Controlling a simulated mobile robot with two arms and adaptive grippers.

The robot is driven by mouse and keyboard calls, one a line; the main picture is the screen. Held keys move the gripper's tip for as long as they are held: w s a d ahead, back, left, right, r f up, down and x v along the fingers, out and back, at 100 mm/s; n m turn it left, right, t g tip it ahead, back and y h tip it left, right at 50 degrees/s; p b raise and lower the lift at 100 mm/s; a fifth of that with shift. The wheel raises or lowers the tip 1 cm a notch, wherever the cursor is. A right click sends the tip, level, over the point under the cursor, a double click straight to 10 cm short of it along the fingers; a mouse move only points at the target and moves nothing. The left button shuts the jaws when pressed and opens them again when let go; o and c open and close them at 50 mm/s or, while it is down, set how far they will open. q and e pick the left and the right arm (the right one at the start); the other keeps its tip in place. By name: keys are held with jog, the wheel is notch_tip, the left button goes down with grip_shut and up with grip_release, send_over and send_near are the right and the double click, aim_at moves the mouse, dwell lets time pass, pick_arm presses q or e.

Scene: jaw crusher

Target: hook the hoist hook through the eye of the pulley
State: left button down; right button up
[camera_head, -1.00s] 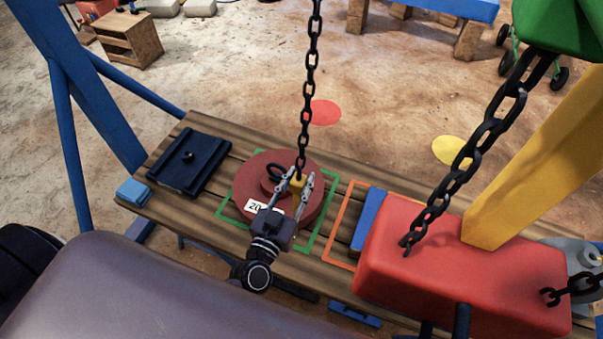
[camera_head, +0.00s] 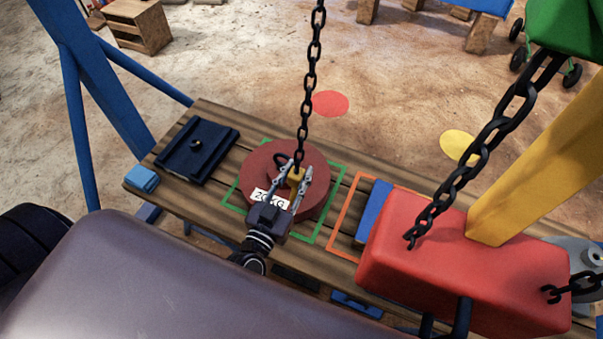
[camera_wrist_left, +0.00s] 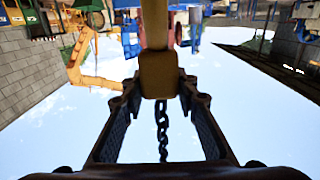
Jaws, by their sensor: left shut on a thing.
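My left gripper (camera_head: 292,184) is shut on the yellow hoist hook block (camera_head: 296,175), which hangs from a black chain (camera_head: 309,80). In the left wrist view the yellow block (camera_wrist_left: 158,75) sits between the two fingers, with the chain behind it. A round red body (camera_head: 257,168) with a label reading like 20 KG lies on the wooden bench under the gripper. Its black eye (camera_head: 281,158) shows just left of the hook block. The hook's tip is hidden, so I cannot tell whether it passes through the eye. My right gripper is not in view.
The red body lies within a green outline on the wooden bench (camera_head: 168,196). A dark plate (camera_head: 212,165) lies to the left. An orange outline, a blue block (camera_head: 371,213) and a large red block (camera_head: 450,285) with a thick chain are to the right. A grey round part (camera_head: 590,258) shows at the right edge.

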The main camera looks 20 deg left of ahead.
pick_arm(q)
jog(key=a, duration=0.9)
jog(key=shift+a+r, duration=0.2)
jog(key=shift+a, duration=0.05)
dwell(0.8)
dwell(0.4)
jog(key=shift+w+d+f, duration=0.1)
jog(key=shift+w+f, duration=0.05)
jog(key=shift+w, duration=0.95)
jog(key=shift+w+f, duration=0.15)
jog(key=shift+w, duration=1)
jog(key=shift+w+r, duration=0.15)
jog(key=shift+w, duration=1.45)
jog(key=shift+r, duration=0.1)
jog(key=shift+w+r+p, duration=0.4)
jog(key=shift+w, duration=0.1)
